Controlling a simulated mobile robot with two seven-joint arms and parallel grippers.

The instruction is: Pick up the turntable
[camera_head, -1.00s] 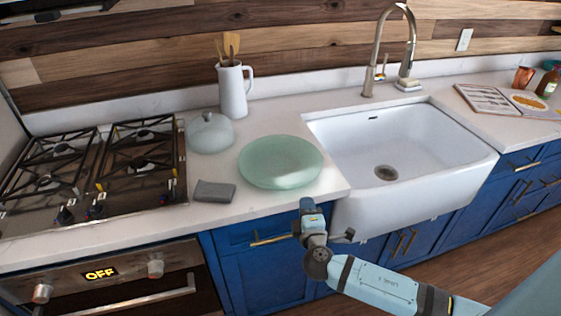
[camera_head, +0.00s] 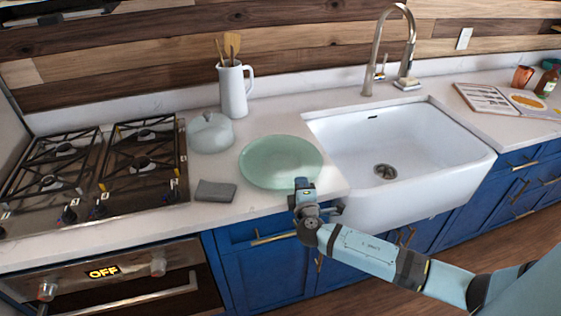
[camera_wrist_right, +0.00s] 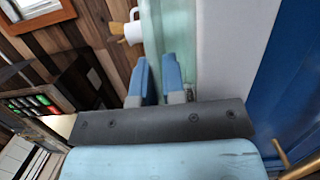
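The turntable is a pale green round disc (camera_head: 280,160) lying flat on the white counter, left of the sink. My right gripper (camera_head: 304,184) is at its near edge, overlapping the rim in the head view. In the right wrist view the two blue fingers (camera_wrist_right: 157,80) are apart, with a narrow gap between them. The turntable's green surface (camera_wrist_right: 180,30) shows just beyond the fingertips. I cannot tell whether its rim is between the fingers. My left gripper is not in view.
A grey covered dish (camera_head: 210,133) and a dark grey block (camera_head: 215,191) sit left of the turntable. A white jug (camera_head: 232,92) with wooden utensils stands behind. The sink (camera_head: 400,150) is on the right, the stove (camera_head: 95,170) on the far left.

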